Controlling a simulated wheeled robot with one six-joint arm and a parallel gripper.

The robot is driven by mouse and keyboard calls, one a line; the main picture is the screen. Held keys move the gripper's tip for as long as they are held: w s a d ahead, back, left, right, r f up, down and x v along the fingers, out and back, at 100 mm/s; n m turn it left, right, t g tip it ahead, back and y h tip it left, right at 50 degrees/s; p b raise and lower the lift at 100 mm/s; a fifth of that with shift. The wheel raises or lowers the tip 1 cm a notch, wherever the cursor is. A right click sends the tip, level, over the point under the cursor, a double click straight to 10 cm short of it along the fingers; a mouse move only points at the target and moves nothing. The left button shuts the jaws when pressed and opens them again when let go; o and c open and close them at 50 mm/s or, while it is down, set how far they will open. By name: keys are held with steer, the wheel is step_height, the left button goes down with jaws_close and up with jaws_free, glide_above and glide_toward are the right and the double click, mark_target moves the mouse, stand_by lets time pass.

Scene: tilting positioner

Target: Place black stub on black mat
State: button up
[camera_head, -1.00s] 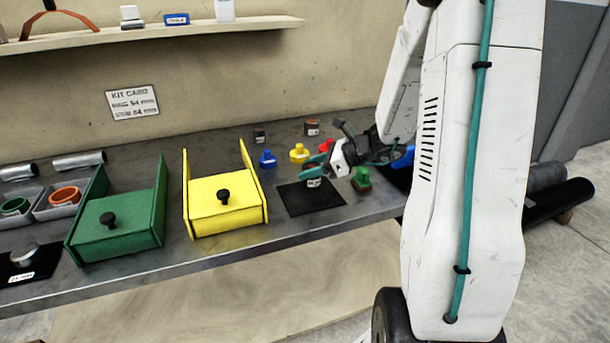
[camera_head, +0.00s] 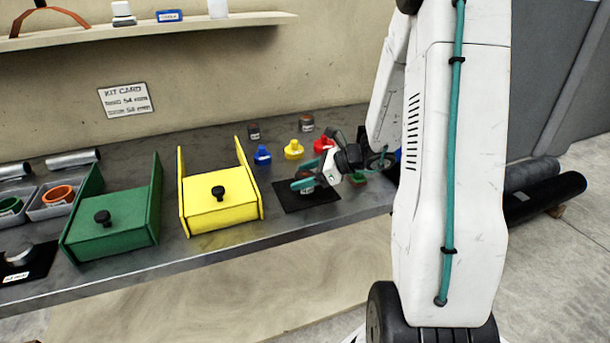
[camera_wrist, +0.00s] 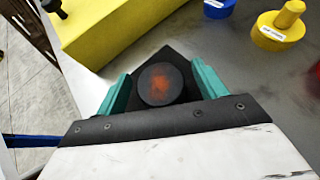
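In the wrist view a round dark top with a rusty orange middle, which I take for the black stub (camera_wrist: 161,84), is between the teal fingers of my gripper (camera_wrist: 160,72). Dark gaps show between it and both fingers, so they look open around it. Behind it is the black mat (camera_wrist: 178,55). In the head view my gripper (camera_head: 305,178) is low over the black mat (camera_head: 289,201). The stub there is mostly hidden by the fingers, with a small pale label showing. I cannot tell whether its base touches the mat.
A yellow drawer box (camera_head: 206,216) and a green one (camera_head: 120,235) stand left of the mat. Blue (camera_head: 262,155), yellow (camera_head: 294,149) and red (camera_head: 322,144) pieces stand behind it. A green piece (camera_head: 360,178) is close on the right.

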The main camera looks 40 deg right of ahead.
steer(key=shift+r, duration=0.1)
steer(key=shift+s+d+r, duration=0.15)
steer(key=v, duration=1.1)
steer(key=s+a+r+n+g, duration=0.3)
steer(key=a+n, duration=0.3)
steer(key=a, duration=0.2)
steer(key=s+a+r+n+g, duration=0.2)
steer(key=a+r+n+g, duration=0.15)
steer(key=a+n, duration=0.4)
steer(key=s+a+r+n+h, duration=0.2)
steer(key=s+a+n+h, duration=0.1)
steer(key=s+n, duration=0.4)
steer(key=s+a+r+n+g+h, duration=0.1)
steer(key=s+a+r+n+h, duration=0.1)
steer(key=s+a+n+h, duration=0.2)
steer(key=s+n, duration=0.3)
steer(key=s, duration=0.1)
steer(key=shift+a+h, duration=0.25)
steer(key=shift+h, duration=0.15)
steer(key=shift+d+n+g, duration=0.15)
steer(key=shift+n+g, duration=0.1)
